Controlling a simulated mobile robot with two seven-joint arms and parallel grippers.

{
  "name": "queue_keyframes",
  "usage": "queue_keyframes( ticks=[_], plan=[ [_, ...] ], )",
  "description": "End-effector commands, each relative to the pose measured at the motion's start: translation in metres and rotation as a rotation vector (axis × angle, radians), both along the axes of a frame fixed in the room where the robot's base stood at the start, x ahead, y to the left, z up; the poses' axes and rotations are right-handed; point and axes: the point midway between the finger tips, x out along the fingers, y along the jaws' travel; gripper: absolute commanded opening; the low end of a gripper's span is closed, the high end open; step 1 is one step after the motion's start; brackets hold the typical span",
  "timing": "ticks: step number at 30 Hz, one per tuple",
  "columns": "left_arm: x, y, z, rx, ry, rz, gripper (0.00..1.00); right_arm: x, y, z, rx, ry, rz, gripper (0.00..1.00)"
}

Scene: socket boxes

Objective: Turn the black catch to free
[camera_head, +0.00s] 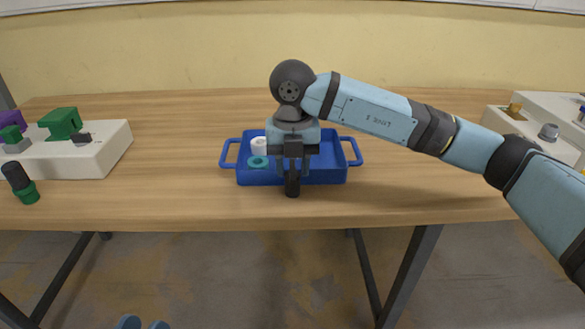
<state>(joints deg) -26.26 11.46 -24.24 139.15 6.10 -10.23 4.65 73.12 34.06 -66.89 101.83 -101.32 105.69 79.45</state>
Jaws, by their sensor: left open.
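A white socket box (105,155) stands at the left of the table. A green block (62,122) is on its top. A small dark piece (82,138) beside the green block may be the black catch; it is too small to tell which way it is turned. My right gripper (292,176) points down over the front of the blue tray and looks shut on a black piece (292,188), whose upper part is hidden between the fingers.
The blue tray (242,175) holds a white ring (259,145) and a teal ring (258,162). Another white box (545,112) is at the right. Table between left box and tray is clear.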

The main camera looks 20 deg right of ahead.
Motion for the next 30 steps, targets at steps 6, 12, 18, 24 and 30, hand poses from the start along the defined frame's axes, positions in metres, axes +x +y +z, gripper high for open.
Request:
queue_keyframes(
  ticks=[6, 12, 18, 24, 30],
  plan=[
    [0.0001, -0.0004, -0.0009, 0.002, 0.005, -0.001, 0.43, 0.0, 0.0, -0.0018, 0.0, 0.0, 0.0, 0.38],
    [0.0, -0.0005, -0.0008, 0.002, 0.004, -0.002, 0.43, 0.0, 0.0, -0.0016, 0.0, 0.0, 0.0, 0.11],
    [0.0001, -0.0003, -0.0006, 0.002, 0.003, -0.002, 0.43, 0.0, 0.0, -0.0015, 0.0, 0.0, 0.001, 0.0],
    [0.0, -0.0001, 0.0003, 0.002, 0.001, -0.001, 0.43, 0.0001, 0.0, -0.0013, 0.0, 0.0, 0.027, 0.0],
    [-0.0001, 0.0003, 0.0028, -0.001, -0.006, 0.001, 0.43, 0.0002, -0.0002, -0.001, -0.001, 0.0, 0.119, 0.0]
  ],
)
